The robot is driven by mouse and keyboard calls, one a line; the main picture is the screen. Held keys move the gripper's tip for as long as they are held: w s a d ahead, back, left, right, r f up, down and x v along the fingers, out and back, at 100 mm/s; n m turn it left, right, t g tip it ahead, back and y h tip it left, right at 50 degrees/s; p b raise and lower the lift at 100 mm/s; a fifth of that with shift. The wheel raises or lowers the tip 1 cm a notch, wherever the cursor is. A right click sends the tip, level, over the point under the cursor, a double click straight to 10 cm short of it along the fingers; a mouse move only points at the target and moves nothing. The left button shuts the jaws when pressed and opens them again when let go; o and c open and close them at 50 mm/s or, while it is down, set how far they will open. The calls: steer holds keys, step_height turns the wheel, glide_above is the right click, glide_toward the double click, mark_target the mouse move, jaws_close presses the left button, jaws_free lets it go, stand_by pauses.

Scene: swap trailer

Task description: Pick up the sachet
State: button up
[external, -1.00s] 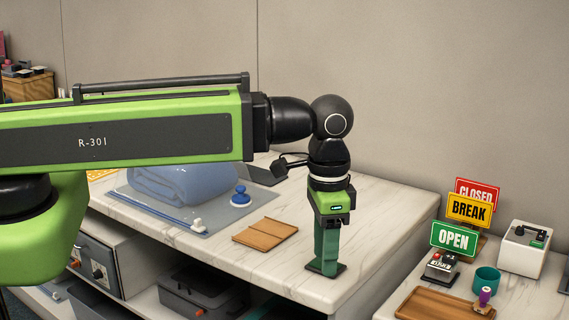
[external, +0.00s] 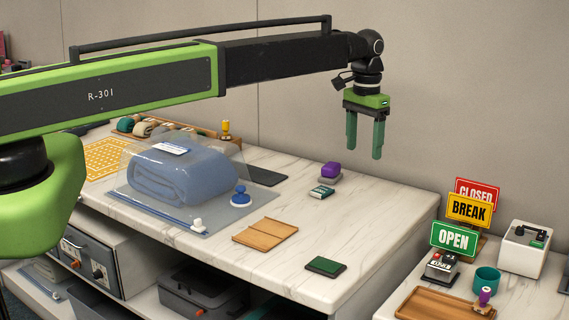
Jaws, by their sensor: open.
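A small green-and-white packet (external: 321,192), which looks like the sachet, lies on the marble counter (external: 385,205) toward its back right part. A purple-topped item (external: 331,170) on a pale base stands just behind it. My gripper (external: 364,150) is open and empty, with two green fingers pointing down. In the picture it hangs above and to the right of the packet, clear of the counter.
A clear bag with a folded blue towel (external: 180,178) and a blue knob (external: 241,196) are at the left. A wooden board (external: 265,233) and a dark green pad (external: 326,266) lie in front. Signs (external: 468,210) stand on the lower right counter.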

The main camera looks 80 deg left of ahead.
steer(key=n, duration=0.2)
glide_toward(322, 189)
step_height(322, 189, down, 9)
steer(key=b, duration=1.7)
steer(key=shift+r, duration=0.35)
steer(key=shift+c, duration=0.3)
jaws_close()
